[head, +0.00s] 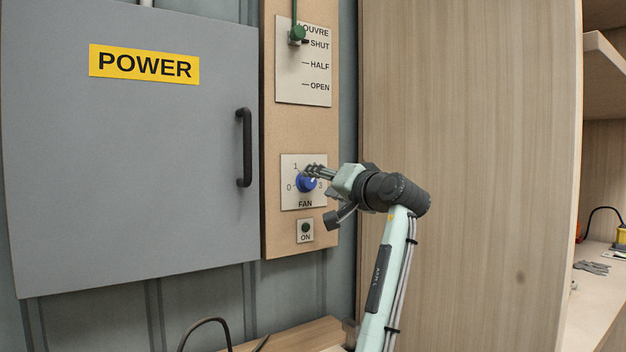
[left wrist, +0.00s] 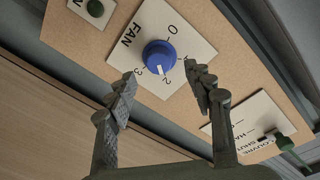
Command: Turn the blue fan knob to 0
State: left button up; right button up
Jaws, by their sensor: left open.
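The blue fan knob (head: 305,184) sits on a white FAN plate (head: 289,202) with a numbered scale, on a tan board. In the left wrist view the knob (left wrist: 157,53) shows whole, and its white pointer mark points to about 2. The 0 (left wrist: 171,29) is on another side of the dial. My left gripper (head: 314,171) is right at the knob in the head view and hides part of the dial. In the left wrist view its open fingers (left wrist: 159,76) stand apart, either side of the knob's line, with nothing between them that I can see gripped. My right gripper is out of view.
A grey POWER cabinet door (head: 130,170) with a black handle (head: 244,148) is to the left. Above is the LOUVRE plate (head: 302,75) with a green lever (head: 297,34). An ON button (head: 305,228) sits below the knob. A wooden panel (head: 470,120) stands to the right.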

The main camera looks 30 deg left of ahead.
aim_at(312, 181)
pick_arm(q)
jog(key=shift+x, duration=2)
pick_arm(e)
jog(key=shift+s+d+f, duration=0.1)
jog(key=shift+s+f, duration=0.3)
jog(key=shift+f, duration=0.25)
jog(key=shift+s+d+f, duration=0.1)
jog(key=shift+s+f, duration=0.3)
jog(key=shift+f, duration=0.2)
pick_arm(q)
jog(key=c, duration=1.1)
